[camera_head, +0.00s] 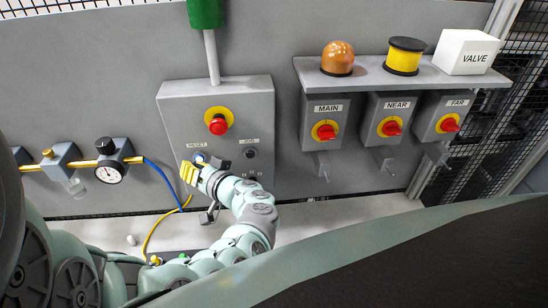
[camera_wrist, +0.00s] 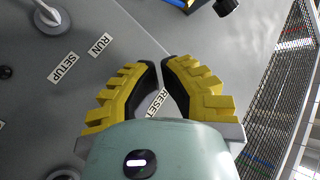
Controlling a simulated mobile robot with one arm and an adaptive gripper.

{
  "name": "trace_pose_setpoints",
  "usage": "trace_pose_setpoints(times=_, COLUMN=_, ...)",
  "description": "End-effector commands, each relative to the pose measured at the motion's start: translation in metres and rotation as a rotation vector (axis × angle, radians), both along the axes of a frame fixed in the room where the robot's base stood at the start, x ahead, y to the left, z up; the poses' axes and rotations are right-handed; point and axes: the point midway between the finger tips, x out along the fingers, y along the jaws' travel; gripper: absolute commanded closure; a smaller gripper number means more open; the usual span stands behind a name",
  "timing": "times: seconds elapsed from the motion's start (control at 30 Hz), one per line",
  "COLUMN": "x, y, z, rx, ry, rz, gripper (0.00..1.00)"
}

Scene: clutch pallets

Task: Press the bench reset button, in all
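The reset button (camera_head: 199,157) shows in the head view as a small pale-blue round under the RESET label (camera_head: 196,146), on the lower left of a grey control box (camera_head: 180,112). My gripper (camera_head: 192,167) is at its lower left, very close to it, and partly covers that area. I cannot tell whether it touches the button. In the wrist view my gripper (camera_wrist: 161,63) has its two yellow fingers brought together at the tips, with nothing seen between them. The RESET label (camera_wrist: 161,103) shows through the gap behind the tips; the button itself is hidden there.
A red mushroom button (camera_head: 218,125) on a yellow disc sits above the reset button. A JOG control (camera_head: 250,153) is to its right. MAIN (camera_head: 327,131), NEAR (camera_head: 391,127) and FAR (camera_head: 448,123) switches are farther right. A gauge (camera_head: 108,173) and blue hose (camera_head: 161,172) are left.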

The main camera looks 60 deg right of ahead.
Motion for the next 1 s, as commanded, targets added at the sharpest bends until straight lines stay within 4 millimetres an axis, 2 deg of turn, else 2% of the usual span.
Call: trace_pose_setpoints(times=1.0, x=0.0074, y=-0.0068, z=-0.0004, rx=0.000, ry=0.000, rz=0.003, gripper=1.00)
